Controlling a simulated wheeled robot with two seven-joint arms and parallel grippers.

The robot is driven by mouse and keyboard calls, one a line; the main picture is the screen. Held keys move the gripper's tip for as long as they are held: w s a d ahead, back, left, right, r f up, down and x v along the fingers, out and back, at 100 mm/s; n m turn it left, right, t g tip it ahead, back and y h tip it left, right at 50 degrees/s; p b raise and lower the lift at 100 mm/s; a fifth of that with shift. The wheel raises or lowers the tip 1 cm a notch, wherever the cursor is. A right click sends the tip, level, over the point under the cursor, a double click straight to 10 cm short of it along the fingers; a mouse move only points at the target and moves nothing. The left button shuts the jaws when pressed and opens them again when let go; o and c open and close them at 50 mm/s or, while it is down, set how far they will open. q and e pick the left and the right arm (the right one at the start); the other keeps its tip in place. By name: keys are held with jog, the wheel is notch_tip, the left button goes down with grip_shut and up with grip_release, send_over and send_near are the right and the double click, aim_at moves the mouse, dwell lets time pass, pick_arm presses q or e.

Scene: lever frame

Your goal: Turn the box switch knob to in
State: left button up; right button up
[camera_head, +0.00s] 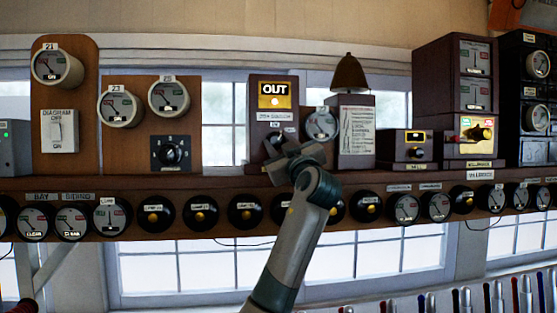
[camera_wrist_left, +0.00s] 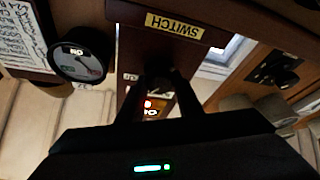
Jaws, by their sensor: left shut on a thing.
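The box switch (camera_head: 261,113) is a dark wooden box on the shelf, with a lit yellow window (camera_head: 275,95) reading OUT. My left gripper (camera_head: 284,150) is at the lower front of this box and covers its knob in the head view. In the left wrist view, my left gripper (camera_wrist_left: 158,88) is shut at the knob on the box face, between the yellow SWITCH label (camera_wrist_left: 175,25) and a small lit window (camera_wrist_left: 151,108). The knob is dark and mostly hidden by the fingers, so its angle cannot be told. My right gripper is not in view.
A round dial (camera_head: 320,124) and a box with a brass bell (camera_head: 349,73) stand close on the right. A panel with a black rotary switch (camera_head: 171,153) is to the left. Several round gauges line the shelf (camera_head: 225,183) front below.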

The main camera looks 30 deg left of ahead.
pick_arm(q)
jog(key=n+b, duration=0.1)
jog(key=n+g+b, duration=0.1)
jog(key=n, duration=0.1)
jog(key=shift+w+d+f+y+b, duration=0.1)
jog(key=shift+d+f+y+b, duration=0.15)
jog(key=shift+y+b, duration=0.15)
jog(key=shift+n+g, duration=0.4)
jog(key=shift+n, duration=0.2)
jog(key=shift+r+n+g+b, duration=0.2)
jog(key=shift+n+g+b, duration=0.25)
jog(key=shift+n, duration=0.55)
jog(key=shift+a+r+n+g, duration=0.1)
jog(key=shift+n+g, duration=0.35)
jog(key=shift+n, duration=0.55)
jog(key=o, duration=1)
jog(key=shift+o, duration=0.2)
